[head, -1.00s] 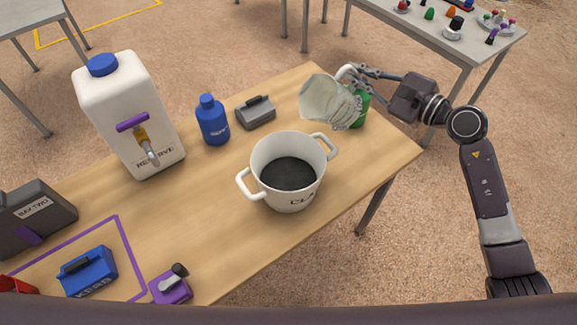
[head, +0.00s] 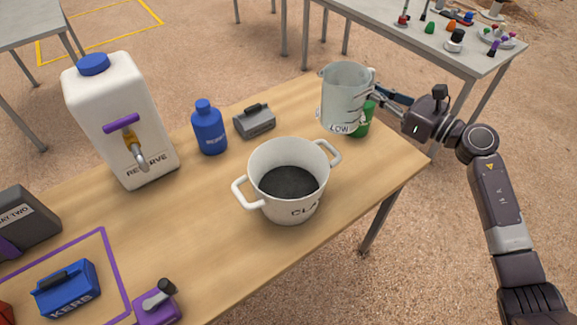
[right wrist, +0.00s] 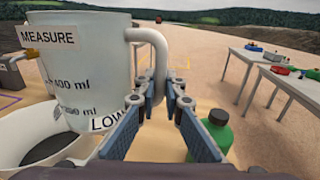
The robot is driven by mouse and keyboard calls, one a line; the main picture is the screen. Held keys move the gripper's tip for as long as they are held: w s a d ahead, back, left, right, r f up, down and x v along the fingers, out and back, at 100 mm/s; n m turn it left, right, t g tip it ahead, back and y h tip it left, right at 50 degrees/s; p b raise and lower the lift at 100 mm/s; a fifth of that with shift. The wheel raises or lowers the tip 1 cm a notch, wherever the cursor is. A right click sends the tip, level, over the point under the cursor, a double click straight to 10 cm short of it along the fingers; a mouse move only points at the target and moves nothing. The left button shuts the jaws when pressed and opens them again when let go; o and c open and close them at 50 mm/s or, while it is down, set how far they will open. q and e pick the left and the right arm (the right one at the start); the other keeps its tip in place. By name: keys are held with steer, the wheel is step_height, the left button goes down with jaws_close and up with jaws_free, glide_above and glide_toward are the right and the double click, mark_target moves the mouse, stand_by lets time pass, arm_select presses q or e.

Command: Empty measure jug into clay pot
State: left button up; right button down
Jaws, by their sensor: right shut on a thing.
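The measure jug (head: 345,93), a pale see-through jug labelled MEASURE and LOW, is upright at the right of the table, behind and right of the pot. My right gripper (head: 378,92) is shut on its handle; the right wrist view shows the fingers (right wrist: 160,98) on both sides of the handle, with the jug (right wrist: 75,65) to the left. Whether its base touches the table is unclear, and I cannot see its contents. The white clay pot (head: 272,202), marked CLA, stands upright with dark material inside. Its rim shows in the right wrist view (right wrist: 25,128). My left gripper is out of view.
The blue KERB block (head: 68,288) and a purple clamp-like item (head: 157,304) lie front left.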

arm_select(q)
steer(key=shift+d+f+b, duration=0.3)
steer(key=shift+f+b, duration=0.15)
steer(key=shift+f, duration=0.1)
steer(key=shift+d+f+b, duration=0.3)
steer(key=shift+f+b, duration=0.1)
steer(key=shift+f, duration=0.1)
arm_select(e)
steer(key=w+d+r, duration=0.1)
steer(key=d, duration=0.1)
steer(key=w+d+r, duration=0.2)
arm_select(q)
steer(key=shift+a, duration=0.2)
arm_select(e)
steer(key=shift+r, duration=0.1)
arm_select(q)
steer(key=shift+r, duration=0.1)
arm_select(e)
steer(key=shift+r, duration=0.1)
